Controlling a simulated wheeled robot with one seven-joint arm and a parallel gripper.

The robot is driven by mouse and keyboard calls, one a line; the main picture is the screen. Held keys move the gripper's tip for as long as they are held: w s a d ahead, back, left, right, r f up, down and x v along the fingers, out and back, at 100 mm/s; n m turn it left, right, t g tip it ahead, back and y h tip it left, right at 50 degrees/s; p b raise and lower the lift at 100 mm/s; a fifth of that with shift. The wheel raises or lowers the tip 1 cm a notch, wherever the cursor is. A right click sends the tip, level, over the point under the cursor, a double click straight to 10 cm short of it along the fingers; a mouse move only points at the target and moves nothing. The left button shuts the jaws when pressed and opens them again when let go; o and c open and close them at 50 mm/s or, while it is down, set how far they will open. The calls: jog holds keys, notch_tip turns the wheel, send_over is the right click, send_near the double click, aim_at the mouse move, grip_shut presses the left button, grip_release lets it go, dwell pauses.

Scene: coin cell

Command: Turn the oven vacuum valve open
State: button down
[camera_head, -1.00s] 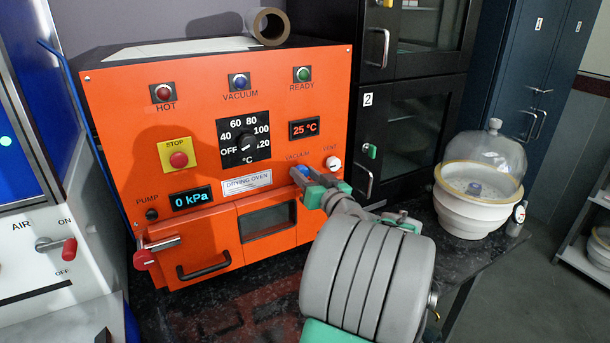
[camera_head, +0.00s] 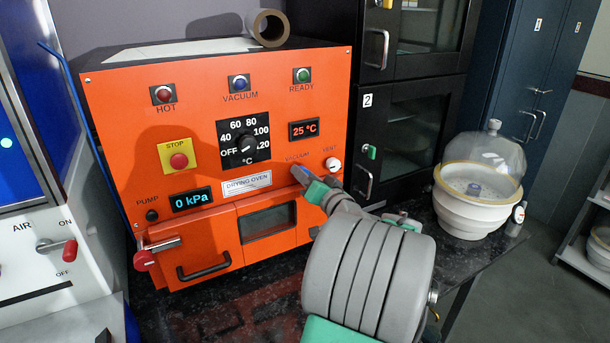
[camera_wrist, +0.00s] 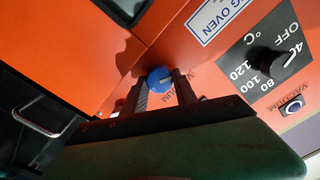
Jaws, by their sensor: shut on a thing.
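The orange drying oven (camera_head: 120,120) stands on a dark bench. Its blue vacuum valve knob (camera_wrist: 158,78) shows in the wrist view between my two fingers, with a pale mark on its face. My gripper (camera_wrist: 162,92) is shut on this knob, a finger on each side. In the head view my gripper (camera_head: 299,174) reaches the oven front under the VACUUM label and mostly hides the knob. The pressure display (camera_head: 191,199) reads 0 kPa.
The white vent knob (camera_head: 333,164) is close to the right of my gripper. A red-handled lever (camera_head: 144,260) and the door handle (camera_head: 204,268) are lower left. A glass-domed desiccator (camera_head: 484,190) stands on the bench at right.

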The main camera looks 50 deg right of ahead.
jog(key=shift+d+f+m+p, duration=0.1)
jog(key=shift+m+p, duration=3.55)
jog(key=shift+m, duration=2.95)
jog(key=shift+f, duration=0.1)
jog(key=c, duration=1)
grip_release()
jog(key=shift+o, duration=0.2)
